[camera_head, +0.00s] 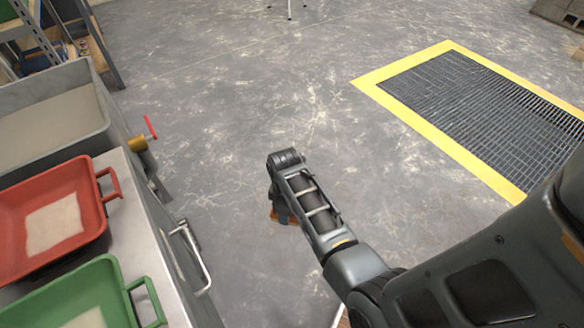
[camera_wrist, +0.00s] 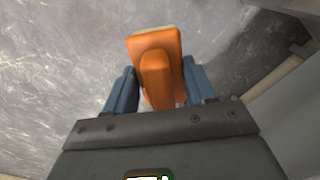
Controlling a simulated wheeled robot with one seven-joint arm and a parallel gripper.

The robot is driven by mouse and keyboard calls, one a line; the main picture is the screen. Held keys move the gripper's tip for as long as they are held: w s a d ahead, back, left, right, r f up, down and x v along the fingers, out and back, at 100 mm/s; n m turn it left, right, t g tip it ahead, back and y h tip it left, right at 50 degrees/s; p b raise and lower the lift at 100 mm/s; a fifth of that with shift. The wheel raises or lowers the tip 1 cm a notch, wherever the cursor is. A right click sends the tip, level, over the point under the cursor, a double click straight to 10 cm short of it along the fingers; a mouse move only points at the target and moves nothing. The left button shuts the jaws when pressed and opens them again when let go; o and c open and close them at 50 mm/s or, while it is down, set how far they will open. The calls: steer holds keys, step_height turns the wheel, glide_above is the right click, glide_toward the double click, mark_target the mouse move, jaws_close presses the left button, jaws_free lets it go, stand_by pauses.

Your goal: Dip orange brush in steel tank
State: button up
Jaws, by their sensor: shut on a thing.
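The orange brush (camera_wrist: 155,48) is between the two blue fingers of my gripper (camera_wrist: 160,90) in the wrist view, and my gripper is shut on it. The brush's handle points toward the palm, and its wide end faces away. In the head view only a bit of orange (camera_head: 285,218) shows beneath my arm; my gripper (camera_head: 282,207) is mostly hidden there. The steel tank (camera_head: 98,138), a grey open tub with pale contents, stands at the left with a brass valve and red handle. My gripper is apart from the tank, to its right, over open floor.
A red tub (camera_head: 92,205) and a green tub (camera_head: 125,285) with pale contents sit on a metal counter (camera_head: 135,215) with a bar handle (camera_head: 196,258). A shelf stands at upper left. A yellow-edged floor grate (camera_head: 480,110) lies at right. The middle floor is clear.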

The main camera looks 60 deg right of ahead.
steer(key=shift+a+f+m, duration=0.15)
steer(key=shift+a+f, duration=0.2)
steer(key=shift+a, duration=0.4)
steer(key=shift+a+f+m, duration=0.15)
steer(key=shift+a+f, duration=0.15)
steer(key=shift+a, duration=0.45)
steer(key=shift+a, duration=0.1)
